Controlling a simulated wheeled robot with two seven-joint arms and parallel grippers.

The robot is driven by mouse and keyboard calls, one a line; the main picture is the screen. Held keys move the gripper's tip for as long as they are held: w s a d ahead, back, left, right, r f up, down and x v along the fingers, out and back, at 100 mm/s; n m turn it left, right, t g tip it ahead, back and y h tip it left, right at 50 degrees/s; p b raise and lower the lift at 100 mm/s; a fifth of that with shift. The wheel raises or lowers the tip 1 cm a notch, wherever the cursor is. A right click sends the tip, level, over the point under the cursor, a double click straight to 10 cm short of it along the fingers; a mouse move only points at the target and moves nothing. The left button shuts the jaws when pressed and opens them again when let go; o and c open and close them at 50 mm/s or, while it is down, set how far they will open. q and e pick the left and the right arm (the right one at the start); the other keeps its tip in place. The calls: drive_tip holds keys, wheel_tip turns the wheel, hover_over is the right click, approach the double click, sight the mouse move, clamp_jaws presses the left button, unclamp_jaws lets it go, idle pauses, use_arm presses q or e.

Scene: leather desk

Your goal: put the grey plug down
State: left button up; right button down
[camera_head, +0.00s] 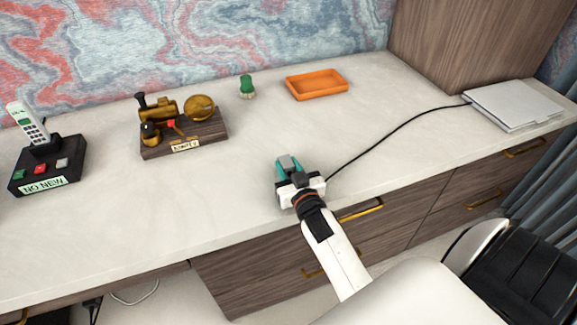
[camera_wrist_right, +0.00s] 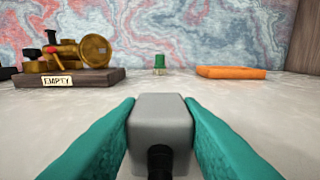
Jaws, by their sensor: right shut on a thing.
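The grey plug (camera_wrist_right: 160,122) is a rounded block between the two teal fingers of my right gripper (camera_wrist_right: 160,130) in the right wrist view. The gripper is shut on it. In the head view my right gripper (camera_head: 287,165) is over the front part of the desk, with the plug partly hidden between its fingers. A black cable (camera_head: 385,133) runs from the gripper to the closed laptop (camera_head: 513,103) at the right. Whether the plug touches the desk top is unclear. My left gripper is not in view.
An orange tray (camera_head: 317,94) and a small green-topped object (camera_head: 247,91) stand at the back. A brass model on a wooden base (camera_head: 185,140) labelled "EMPTY" is left of them. A phone on a black base (camera_head: 47,165) is far left. The desk (camera_head: 240,195) around the gripper is clear.

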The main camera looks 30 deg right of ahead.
drive_tip(key=c, duration=1)
unclamp_jaws()
drive_tip(key=shift+r, duration=0.25)
drive_tip(key=shift+r+p, duration=0.55)
drive_tip(key=shift+r, duration=0.05)
drive_tip(key=v, duration=0.8)
drive_tip(key=b+v, duration=0.1)
drive_tip(key=v, duration=0.3)
drive_tip(key=shift+f, duration=0.35)
